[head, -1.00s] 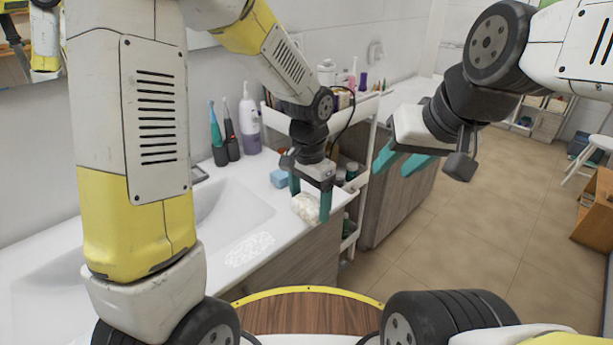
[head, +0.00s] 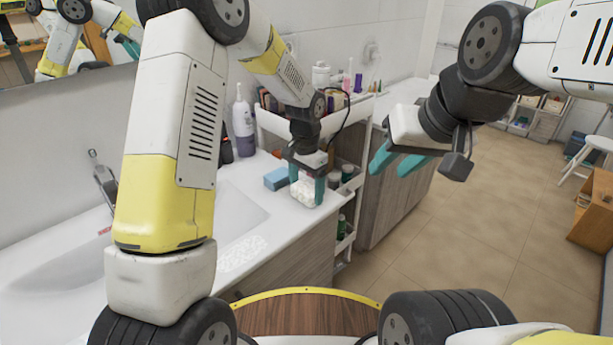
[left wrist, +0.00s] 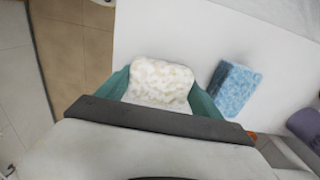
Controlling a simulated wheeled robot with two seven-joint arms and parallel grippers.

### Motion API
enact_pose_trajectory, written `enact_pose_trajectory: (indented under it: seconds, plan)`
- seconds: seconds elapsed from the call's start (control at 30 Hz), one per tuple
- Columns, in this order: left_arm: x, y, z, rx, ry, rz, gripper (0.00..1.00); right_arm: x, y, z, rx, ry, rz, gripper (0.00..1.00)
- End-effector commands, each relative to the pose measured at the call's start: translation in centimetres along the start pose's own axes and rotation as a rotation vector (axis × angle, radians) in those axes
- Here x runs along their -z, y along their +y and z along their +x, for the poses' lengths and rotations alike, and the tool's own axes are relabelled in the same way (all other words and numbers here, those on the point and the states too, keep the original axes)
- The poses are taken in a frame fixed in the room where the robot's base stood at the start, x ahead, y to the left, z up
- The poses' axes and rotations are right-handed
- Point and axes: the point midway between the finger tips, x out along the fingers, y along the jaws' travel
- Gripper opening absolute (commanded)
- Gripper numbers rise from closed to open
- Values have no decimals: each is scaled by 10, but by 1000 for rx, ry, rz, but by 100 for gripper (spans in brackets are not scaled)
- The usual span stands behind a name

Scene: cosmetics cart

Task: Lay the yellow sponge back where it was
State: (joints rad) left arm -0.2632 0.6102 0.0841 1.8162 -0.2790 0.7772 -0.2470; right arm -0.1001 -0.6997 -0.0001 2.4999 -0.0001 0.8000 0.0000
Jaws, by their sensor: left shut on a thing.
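A pale cream, speckled sponge (left wrist: 160,82), the yellow sponge by its faint tint, is between the teal fingers of my left gripper (left wrist: 158,92). It also shows in the head view (head: 303,190), at the right end of the white counter (head: 268,238). My left gripper (head: 306,188) is shut on it and points down. I cannot tell whether the sponge touches the counter. A blue sponge (head: 277,179) lies on the counter just left of it, apart, and shows right of it in the left wrist view (left wrist: 234,88). My right gripper (head: 397,162) is open and empty, above the floor.
A white cart (head: 345,112) with bottles and jars stands close beyond the counter's right end. A purple-and-white bottle (head: 243,130) stands at the back by the wall. The sink basin (head: 230,218) is to the left.

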Motion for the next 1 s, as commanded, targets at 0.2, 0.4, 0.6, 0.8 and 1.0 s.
enact_pose_trajectory:
  seconds: [0.2, 0.4, 0.6, 0.8, 1.0]
  plan:
    - [0, 0, 0, 0, 0, 0, 44, 0, 0, 0, 0, 0, 0, 36]
    - [0, 0, 2, 0, 0, 0, 98, 0, 0, 0, 0, 0, 0, 36]
    - [0, 0, 2, 0, 1, 0, 98, 0, 0, 0, 0, 0, 0, 36]
    - [1, 0, -5, 1, 3, 0, 98, 0, 0, 0, 0, 0, 0, 36]
    - [1, 0, -41, 2, 6, -1, 98, 0, 0, 0, 0, 0, 0, 36]
